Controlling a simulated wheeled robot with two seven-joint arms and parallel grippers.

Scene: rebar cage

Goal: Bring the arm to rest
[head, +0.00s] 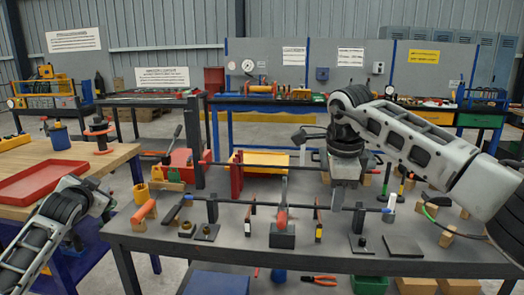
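My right arm reaches in from the right over the grey workbench (190,245). My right gripper (337,207) points down near a long dark bar (265,204) that runs across the bench on small stands. Its fingers overlap the bar in the picture; I cannot tell whether they touch or hold it. A second dark bar (265,165) lies farther back, partly behind the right gripper. My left arm shows at the lower left, beside the wooden table. Its gripper fingers cannot be made out.
A red tray (40,182) lies on the wooden table at left. An orange-handled tool (144,212), a dark plate (403,246) and wooden blocks (447,236) are on the bench. The front strip of the bench is mostly clear.

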